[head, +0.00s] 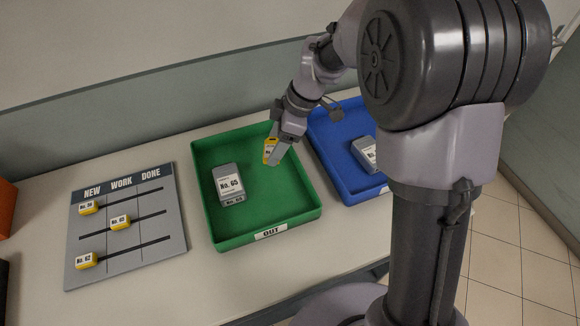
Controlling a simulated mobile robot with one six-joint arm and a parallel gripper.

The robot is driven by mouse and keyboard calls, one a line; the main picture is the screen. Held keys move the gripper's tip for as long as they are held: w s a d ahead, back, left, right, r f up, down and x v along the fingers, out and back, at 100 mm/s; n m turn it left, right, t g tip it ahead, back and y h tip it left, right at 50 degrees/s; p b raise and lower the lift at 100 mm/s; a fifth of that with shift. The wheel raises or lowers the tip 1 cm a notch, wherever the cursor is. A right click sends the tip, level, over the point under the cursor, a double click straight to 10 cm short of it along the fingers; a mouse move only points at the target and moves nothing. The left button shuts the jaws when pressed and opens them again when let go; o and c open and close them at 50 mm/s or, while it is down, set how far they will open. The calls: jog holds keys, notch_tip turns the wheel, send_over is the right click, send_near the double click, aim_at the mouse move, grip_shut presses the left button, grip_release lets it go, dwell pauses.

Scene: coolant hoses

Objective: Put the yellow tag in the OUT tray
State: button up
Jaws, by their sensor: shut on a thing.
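A yellow tag (268,150) with a white label is held between the fingers of my gripper (275,155), which is shut on it. The gripper and the tag show over the right part of the green OUT tray (305,208); I cannot tell how high above the floor of the tray the tag is.
A grey board (150,256) marked NEW, WORK and DONE lies left of the tray, with yellow tags on its rails. A blue tray (330,140) with a grey box (364,152) stands to the right, partly behind my arm. An orange object (6,208) is at the left edge.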

aim_at(271, 175)
jog(key=f+b, duration=0.1)
jog(key=f, duration=0.2)
jog(key=f+b, duration=0.1)
jog(key=f, duration=0.2)
jog(key=f+b, duration=0.1)
jog(key=f, duration=0.3)
jog(key=shift+a+f+b, duration=0.1)
jog(key=shift+a+b, duration=0.15)
jog(key=shift+b, duration=0.05)
jog(key=o, duration=1.3)
jog(key=s+d+r+m+t+p, duration=0.1)
jog(key=s+d+r+m+p, duration=0.15)
jog(key=r, duration=0.65)
jog(key=s+d+r+m+p, duration=0.1)
jog(key=s+d+r+m, duration=0.15)
jog(key=r, duration=0.65)
jog(key=s+d+r+m+t+h, duration=0.1)
jog(key=s+r+m, duration=0.1)
jog(key=s+m, duration=0.3)
jog(key=s+d+r+m+t, duration=0.1)
jog(key=s+r+m+t, duration=0.1)
jog(key=s+m, duration=0.3)
jog(key=s+d+r+m+t+h, duration=0.1)
jog(key=s+d+r+m, duration=0.1)
jog(key=s+m, duration=0.4)
jog(key=shift+s+h, duration=0.3)
jog(key=shift+s, duration=0.85)
